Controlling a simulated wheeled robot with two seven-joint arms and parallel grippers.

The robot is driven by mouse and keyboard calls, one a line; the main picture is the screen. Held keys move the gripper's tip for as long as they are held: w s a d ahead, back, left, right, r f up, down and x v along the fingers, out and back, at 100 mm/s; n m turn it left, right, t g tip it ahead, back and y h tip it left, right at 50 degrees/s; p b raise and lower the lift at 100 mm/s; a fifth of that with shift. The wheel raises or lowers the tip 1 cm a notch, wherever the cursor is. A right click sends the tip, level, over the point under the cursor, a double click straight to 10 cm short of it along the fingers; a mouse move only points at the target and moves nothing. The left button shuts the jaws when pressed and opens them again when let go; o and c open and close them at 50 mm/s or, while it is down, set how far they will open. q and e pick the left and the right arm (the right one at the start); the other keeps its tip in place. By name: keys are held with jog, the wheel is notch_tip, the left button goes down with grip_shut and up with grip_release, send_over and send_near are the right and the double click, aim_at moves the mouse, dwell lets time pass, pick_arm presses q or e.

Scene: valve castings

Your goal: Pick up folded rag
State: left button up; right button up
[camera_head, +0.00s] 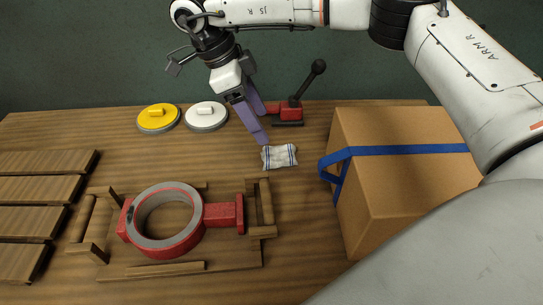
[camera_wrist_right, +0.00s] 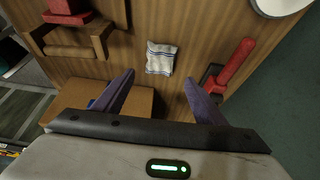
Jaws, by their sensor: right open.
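The folded rag (camera_head: 279,156) is a small white cloth with blue stripes. It lies flat on the wooden bench, left of the cardboard box. My right gripper (camera_head: 263,128) is open, with its purple fingers pointing down just behind and left of the rag. In the right wrist view, the rag (camera_wrist_right: 161,58) lies beyond the gap between the two spread fingertips (camera_wrist_right: 158,76), with nothing between them. My left gripper is not in view.
A cardboard box (camera_head: 400,185) with a blue strap stands right of the rag. A red clamp with a black lever (camera_head: 291,110) stands behind it. A red ring casting (camera_head: 168,243) sits in a wooden cradle (camera_head: 150,270) at front left. Yellow (camera_head: 157,120) and white (camera_head: 205,118) discs lie behind.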

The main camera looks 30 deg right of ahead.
send_near(279, 152)
jog(key=x, duration=0.2)
jog(key=shift+s+d+f, duration=0.1)
jog(key=shift+s+f, duration=0.1)
jog(key=shift+f, duration=0.05)
jog(key=shift+x, duration=2.75)
jog(key=shift+w, duration=0.15)
jog(key=c, duration=1.1)
jog(key=shift+r, duration=5)
jog(key=shift+c, duration=0.2)
